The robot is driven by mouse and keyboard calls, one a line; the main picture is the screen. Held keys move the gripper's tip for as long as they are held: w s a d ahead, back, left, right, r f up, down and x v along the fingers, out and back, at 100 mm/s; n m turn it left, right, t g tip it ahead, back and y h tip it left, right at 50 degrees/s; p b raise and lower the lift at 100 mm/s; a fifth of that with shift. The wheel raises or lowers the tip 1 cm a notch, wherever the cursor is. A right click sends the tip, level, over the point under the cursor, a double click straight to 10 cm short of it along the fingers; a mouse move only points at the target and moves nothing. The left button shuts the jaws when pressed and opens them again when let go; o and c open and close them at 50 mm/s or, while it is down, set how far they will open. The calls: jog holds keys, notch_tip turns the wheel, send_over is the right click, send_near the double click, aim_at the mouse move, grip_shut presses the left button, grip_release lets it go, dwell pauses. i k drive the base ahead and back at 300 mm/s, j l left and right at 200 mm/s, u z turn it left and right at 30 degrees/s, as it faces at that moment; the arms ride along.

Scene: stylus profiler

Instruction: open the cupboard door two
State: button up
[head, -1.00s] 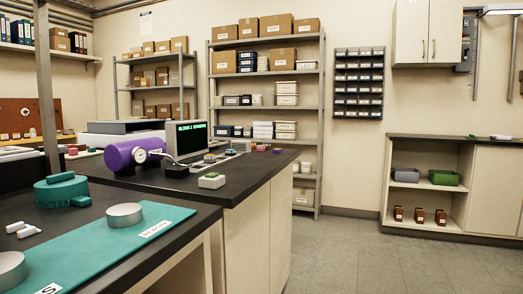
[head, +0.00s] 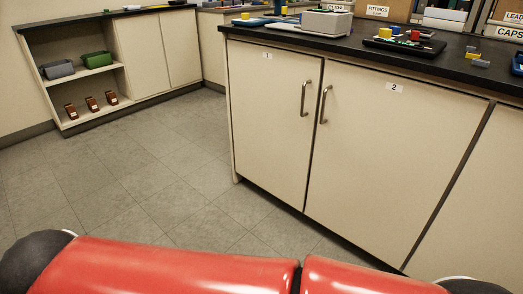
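Cupboard door two (head: 405,155) is a cream panel under a black worktop, marked with a small "2" label (head: 394,87). It is shut. Its metal bar handle (head: 325,104) is upright near the door's left edge. Door one (head: 266,115), marked "1", is shut beside it on the left, with its own handle (head: 305,98) near their shared edge. My gripper is not in view.
The black worktop (head: 450,68) carries a grey box (head: 325,23), a dark tray with coloured pieces (head: 405,41) and labelled bins. Open grey floor (head: 150,165) lies left of the cupboard. A low shelf unit (head: 118,80) with bins stands at the far left.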

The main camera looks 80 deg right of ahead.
aim_at(388, 148)
jog(key=z, duration=3.7)
jog(key=i+l+u, duration=0.4)
jog(key=i+l, duration=0.1)
jog(key=l, duration=0.1)
